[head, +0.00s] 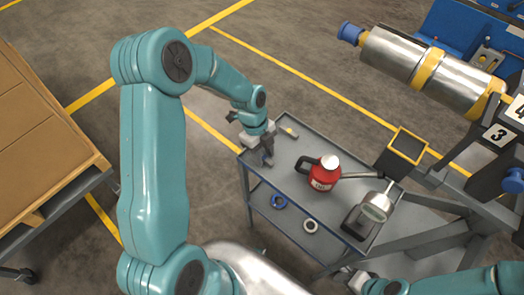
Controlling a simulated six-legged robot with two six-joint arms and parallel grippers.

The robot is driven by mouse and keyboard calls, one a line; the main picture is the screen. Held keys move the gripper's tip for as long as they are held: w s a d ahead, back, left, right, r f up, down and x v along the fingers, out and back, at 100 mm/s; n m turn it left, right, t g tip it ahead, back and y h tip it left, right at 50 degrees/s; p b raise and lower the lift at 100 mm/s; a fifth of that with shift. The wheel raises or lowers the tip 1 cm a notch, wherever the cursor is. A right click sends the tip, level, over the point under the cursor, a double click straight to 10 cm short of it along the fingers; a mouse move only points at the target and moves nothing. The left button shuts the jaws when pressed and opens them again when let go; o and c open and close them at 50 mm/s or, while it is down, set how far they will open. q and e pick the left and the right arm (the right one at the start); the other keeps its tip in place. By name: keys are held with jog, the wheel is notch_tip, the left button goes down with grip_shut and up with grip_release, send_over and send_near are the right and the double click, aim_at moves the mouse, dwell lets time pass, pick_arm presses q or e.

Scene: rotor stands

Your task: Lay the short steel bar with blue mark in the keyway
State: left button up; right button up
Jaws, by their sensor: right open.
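My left gripper (266,157) points down over the far left corner of the grey cart (281,178). Whether its jaws are open or shut is too small to tell. I cannot make out the short steel bar with the blue mark. A small yellowish item (289,131) lies on the cart beside the gripper. The steel rotor (395,55) with yellow bands and a blue shaft end (350,34) is held at the upper right. I cannot make out a keyway on it. My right gripper (352,277) is open at the bottom edge, partly visible, below the cart's near end.
Cardboard boxes (40,140) stand left.

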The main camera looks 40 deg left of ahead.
aim_at(263, 156)
pick_arm(q)
grip_shut()
jog(key=shift+r+p, duration=2.05)
jog(key=shift+r, duration=1.05)
jog(key=shift+f, duration=0.1)
